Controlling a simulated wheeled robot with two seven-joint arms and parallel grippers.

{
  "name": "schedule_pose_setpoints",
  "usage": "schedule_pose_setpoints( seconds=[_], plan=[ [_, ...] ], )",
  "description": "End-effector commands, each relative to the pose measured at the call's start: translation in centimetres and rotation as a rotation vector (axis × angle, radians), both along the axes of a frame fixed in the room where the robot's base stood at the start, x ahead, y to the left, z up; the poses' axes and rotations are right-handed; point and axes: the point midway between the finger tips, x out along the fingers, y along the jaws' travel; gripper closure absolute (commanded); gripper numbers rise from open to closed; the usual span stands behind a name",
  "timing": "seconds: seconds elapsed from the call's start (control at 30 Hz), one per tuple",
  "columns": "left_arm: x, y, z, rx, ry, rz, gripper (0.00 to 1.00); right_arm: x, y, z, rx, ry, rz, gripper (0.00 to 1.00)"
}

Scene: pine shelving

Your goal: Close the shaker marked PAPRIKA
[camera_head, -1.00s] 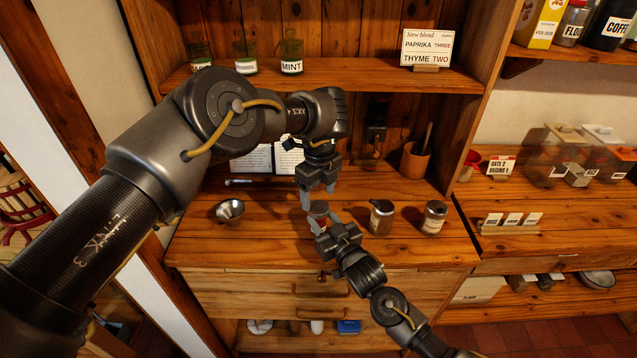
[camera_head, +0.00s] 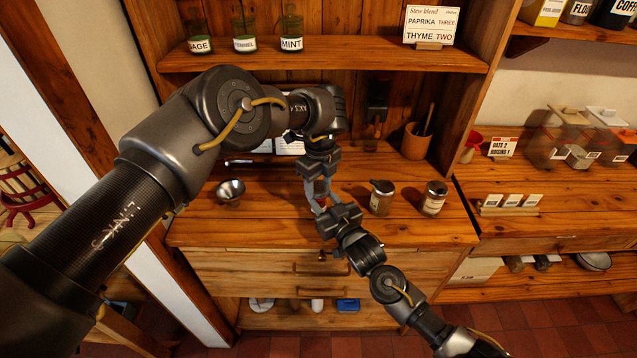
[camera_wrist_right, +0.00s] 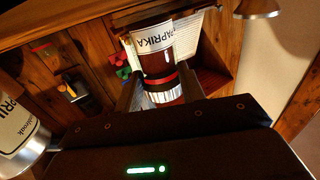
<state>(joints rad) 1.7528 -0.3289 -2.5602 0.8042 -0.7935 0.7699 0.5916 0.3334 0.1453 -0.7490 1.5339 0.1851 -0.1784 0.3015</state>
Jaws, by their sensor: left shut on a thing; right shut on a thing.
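The shaker marked PAPRIKA (camera_wrist_right: 153,42) is between my two grippers above the counter; its label, red band and pale ring show in the right wrist view. My right gripper (camera_wrist_right: 160,92) is shut on it near the band and ring, with one finger on each side. In the head view my left gripper (camera_head: 318,190) comes from above and is shut on the shaker, facing my right gripper (camera_head: 326,208) just below. The fingers hide most of the shaker there, and I cannot tell how its lid sits.
Two lidded jars stand right of the grippers, one nearer (camera_head: 381,198) and one farther (camera_head: 434,199). A jar with a partly visible PAPRIKA label (camera_wrist_right: 18,125) is at the wrist view's left. The counter front is clear.

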Motion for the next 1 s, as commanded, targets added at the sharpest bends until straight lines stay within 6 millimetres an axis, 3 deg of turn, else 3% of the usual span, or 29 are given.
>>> schedule_pose_setpoints(
  seconds=[0.13,0.4,0.67,0.7,0.83,1.0],
  plan=[
    [0.0,0.0,0.01,0.001,0.0,-0.024,0.78,0.01,0.0,0.05,0.0,-0.001,0.0,1.0],
    [-0.01,0.01,-0.01,0.007,0.005,-0.29,0.78,0.01,0.0,0.05,0.0,-0.001,0.0,1.0],
    [-0.02,0.02,-0.01,0.007,0.005,-0.3,0.78,0.02,-0.02,0.04,0.0,-0.001,-0.001,1.0],
    [-0.02,0.02,-0.02,0.007,0.005,-0.3,0.46,0.03,-0.03,0.04,0.0,-0.001,-0.001,1.0],
    [-0.02,0.02,-0.01,0.007,0.005,-0.299,0.29,0.02,-0.02,0.04,0.0,-0.001,-0.001,1.0],
    [-0.01,0.01,-0.01,0.007,0.005,-0.298,0.29,0.02,-0.01,0.05,0.0,-0.001,0.0,1.0]
  ],
)
